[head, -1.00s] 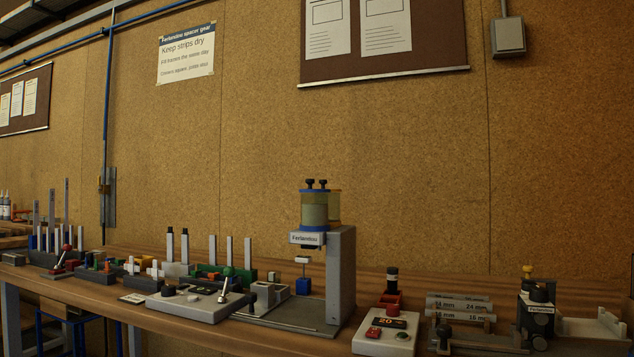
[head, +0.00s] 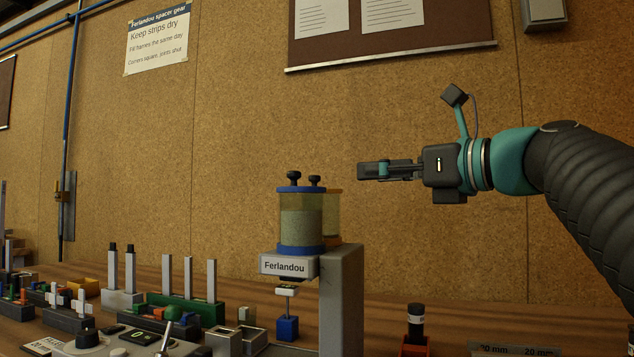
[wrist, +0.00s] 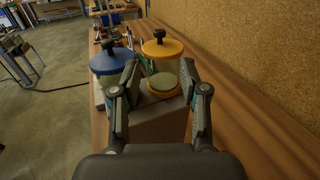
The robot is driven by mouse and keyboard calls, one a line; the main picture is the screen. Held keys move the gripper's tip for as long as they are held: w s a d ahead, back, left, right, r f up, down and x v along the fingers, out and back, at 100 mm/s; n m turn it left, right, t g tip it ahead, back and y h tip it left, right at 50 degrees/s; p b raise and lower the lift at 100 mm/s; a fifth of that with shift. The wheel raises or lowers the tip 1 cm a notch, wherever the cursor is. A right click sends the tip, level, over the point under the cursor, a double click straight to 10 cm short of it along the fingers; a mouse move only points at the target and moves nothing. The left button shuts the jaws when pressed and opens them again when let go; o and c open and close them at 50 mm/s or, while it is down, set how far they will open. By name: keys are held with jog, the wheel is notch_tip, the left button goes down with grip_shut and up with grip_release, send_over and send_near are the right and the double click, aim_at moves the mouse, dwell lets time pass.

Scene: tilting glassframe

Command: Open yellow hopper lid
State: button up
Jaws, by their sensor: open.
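The yellow hopper lid (wrist: 162,48) is a round orange-yellow disc with a black knob (wrist: 160,34), seated on a clear hopper with pale contents. In the head view the yellow hopper (head: 333,212) is mostly hidden behind the blue-lidded hopper (head: 301,222). My gripper (head: 362,171) is in the air to the right of the two knobs and slightly higher, pointing left, apart from the lid. In the wrist view my gripper (wrist: 160,74) is open and empty, its fingers framing the yellow hopper with the lid beyond the tips.
The blue lid (wrist: 112,61) with its own knob stands close on the left of the yellow one in the wrist view. A grey stand (head: 342,295) carries both hoppers. The board wall (head: 420,110) runs behind. Several small fixtures crowd the bench at left.

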jog(key=p+x, duration=0.1)
jog(key=x, duration=1.2)
jog(key=shift+w+a, duration=0.2)
jog(key=shift+a, duration=0.05)
grip_shut()
